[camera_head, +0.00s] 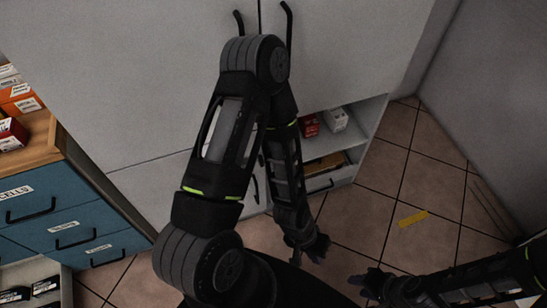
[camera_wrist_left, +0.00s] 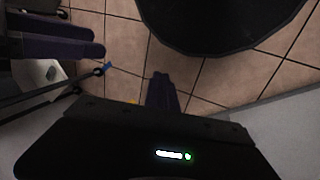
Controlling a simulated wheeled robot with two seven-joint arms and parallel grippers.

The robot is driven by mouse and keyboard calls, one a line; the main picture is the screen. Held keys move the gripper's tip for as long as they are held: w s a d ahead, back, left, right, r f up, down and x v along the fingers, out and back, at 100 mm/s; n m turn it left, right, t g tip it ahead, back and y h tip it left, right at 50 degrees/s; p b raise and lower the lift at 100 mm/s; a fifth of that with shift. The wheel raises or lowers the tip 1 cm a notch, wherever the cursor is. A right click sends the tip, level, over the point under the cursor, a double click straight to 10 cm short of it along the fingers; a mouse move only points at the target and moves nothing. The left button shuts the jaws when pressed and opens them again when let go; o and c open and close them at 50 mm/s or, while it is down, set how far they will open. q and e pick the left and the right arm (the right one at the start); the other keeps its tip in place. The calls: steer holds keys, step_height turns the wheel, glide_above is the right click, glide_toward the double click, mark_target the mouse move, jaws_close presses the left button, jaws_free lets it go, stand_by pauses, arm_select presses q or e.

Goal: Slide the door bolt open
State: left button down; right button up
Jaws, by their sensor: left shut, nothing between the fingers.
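No door bolt can be made out in either view. The grey cabinet (camera_head: 150,80) fills the back of the head view, with black bar handles (camera_head: 288,25) at the top, partly cut off and partly behind my left arm. My left arm bends at the cabinet front and its forearm hangs down. My left gripper (camera_head: 316,248) is low over the tiled floor, away from the handles. In the left wrist view its dark fingers (camera_wrist_left: 161,90) are together and empty. My right gripper (camera_head: 368,284) is at the lower right, with its two fingers apart and nothing seen between them.
A blue drawer unit (camera_head: 70,215) with boxes on its wooden top stands at the left. An open shelf (camera_head: 345,165) with small boxes is low in the cabinet. A yellow strip (camera_head: 413,218) lies on the floor. The tiled floor at the right is mostly clear.

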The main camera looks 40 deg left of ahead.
mark_target(261, 161)
arm_select(q)
steer(key=w+a+f+n+g+y+b, duration=0.1)
steer(key=w+a+f+n+y+b, duration=0.15)
steer(key=w+a+b, duration=0.35)
steer(key=w+a+f+n+g+y+b, duration=0.1)
steer(key=w+a+f+g+y+b, duration=0.15)
steer(key=w, duration=0.65)
steer(key=w+a+r+n+y+b, duration=0.5)
steer(key=w+a+r, duration=0.5)
steer(key=a+r, duration=0.2)
steer(key=shift+a+n+t+y, duration=0.5)
steer(key=shift+n+y, duration=0.2)
steer(key=shift+n, duration=0.35)
steer(key=shift+w+a, duration=0.1)
steer(key=s+a+f, duration=0.5)
steer(key=a+f, duration=0.3)
